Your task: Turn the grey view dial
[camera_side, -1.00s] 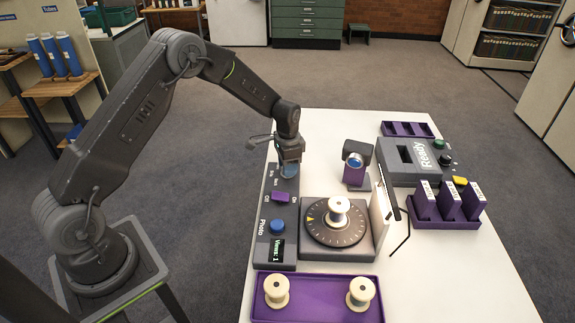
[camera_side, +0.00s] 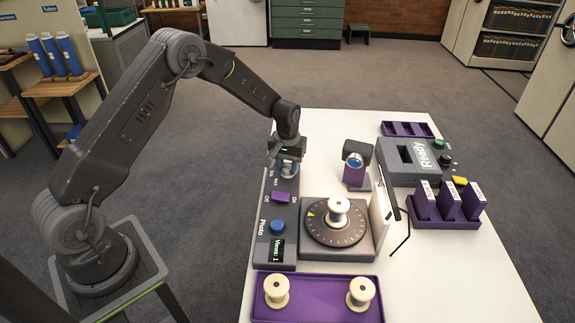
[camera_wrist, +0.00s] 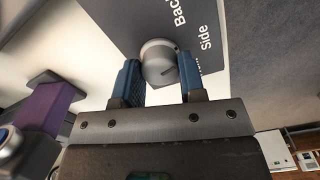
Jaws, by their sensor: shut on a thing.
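The grey view dial (camera_wrist: 158,62) is a round knob with a dark pointer line, on a dark panel with white "Back" and "Side" lettering. In the wrist view my gripper (camera_wrist: 160,68) has its two blue-padded fingers on either side of the dial, shut on it. In the side view my gripper (camera_side: 287,168) is low over the far end of the long grey control panel (camera_side: 262,205). There the fingers largely hide the dial. The panel also carries a purple On/Off switch (camera_side: 281,197), a blue Photo button (camera_side: 278,227) and a display (camera_side: 277,250) reading "Views: 1".
A turntable (camera_side: 325,235) bearing a white spool (camera_side: 338,209) stands right of the panel. A purple tray (camera_side: 318,300) with two spools lies in front. A small camera (camera_side: 357,155), a "Ready" box (camera_side: 400,172) and a purple rack (camera_side: 445,222) stand beyond and right.

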